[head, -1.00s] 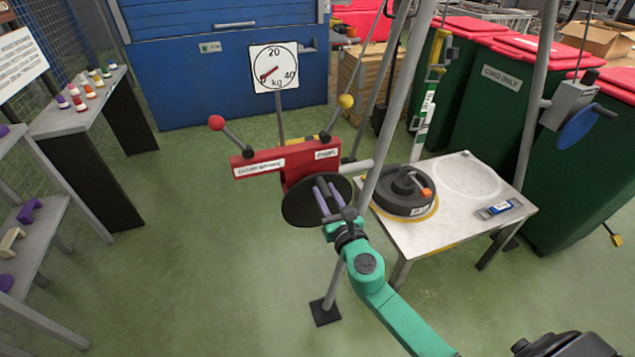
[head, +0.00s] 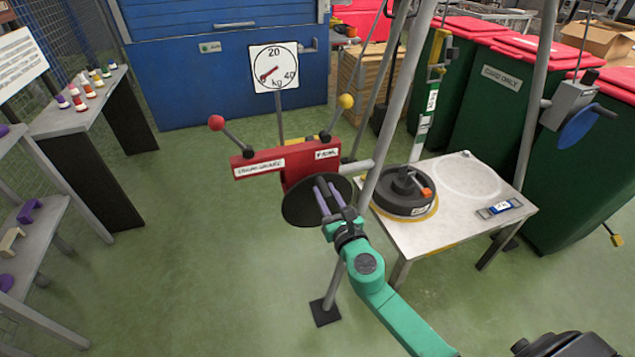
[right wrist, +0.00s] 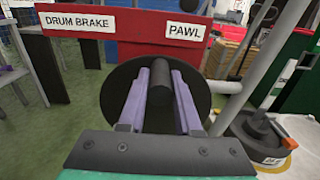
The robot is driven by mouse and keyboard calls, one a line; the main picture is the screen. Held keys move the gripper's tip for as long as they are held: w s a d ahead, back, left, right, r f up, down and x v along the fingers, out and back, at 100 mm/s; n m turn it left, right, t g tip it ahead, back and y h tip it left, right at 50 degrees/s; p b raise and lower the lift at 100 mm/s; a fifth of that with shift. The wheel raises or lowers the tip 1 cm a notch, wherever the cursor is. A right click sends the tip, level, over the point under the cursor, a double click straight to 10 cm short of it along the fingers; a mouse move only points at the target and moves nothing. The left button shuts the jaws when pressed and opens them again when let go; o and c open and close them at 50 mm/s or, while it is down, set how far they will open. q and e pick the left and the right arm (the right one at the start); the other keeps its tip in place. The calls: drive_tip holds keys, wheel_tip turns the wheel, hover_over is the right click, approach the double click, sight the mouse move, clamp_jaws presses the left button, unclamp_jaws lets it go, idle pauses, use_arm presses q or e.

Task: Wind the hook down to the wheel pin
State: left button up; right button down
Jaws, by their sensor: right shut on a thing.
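A red winch (head: 300,168) with a black disc (head: 292,212) on its near face stands in the middle of the head view. My right gripper (head: 328,190), with purple fingers, is at this disc. In the right wrist view its fingers are shut around a dark cylindrical handle (right wrist: 160,85) standing out from the disc. A black wheel (head: 385,208) lies on the white table to the right, with a raised dark centre and an orange-tipped piece (head: 427,192). I cannot clearly make out the hook or the pin. My left gripper is not in view.
The winch has levers with a red knob (head: 216,123) and a yellow knob (head: 346,101). A dial (head: 274,67) stands behind, its needle at the low end. Grey poles (head: 400,100) rise between winch and table (head: 455,222). Green bins (head: 490,100) stand behind.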

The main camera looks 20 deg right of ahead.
drive_tip(key=shift+a+f+n+p, duration=0.1)
drive_tip(key=shift+a+n+p, duration=0.6)
drive_tip(key=shift+n, duration=0.3)
drive_tip(key=shift+a+f, duration=0.15)
drive_tip(key=shift+a, duration=0.05)
drive_tip(key=shift+n, duration=0.3)
drive_tip(key=shift+a, duration=0.1)
drive_tip(key=shift+a+f+n+p, duration=0.25)
drive_tip(key=shift+a+n+p, duration=0.5)
drive_tip(key=shift+n, duration=0.35)
drive_tip(key=shift+a+f, duration=0.1)
drive_tip(key=shift+s, duration=0.1)
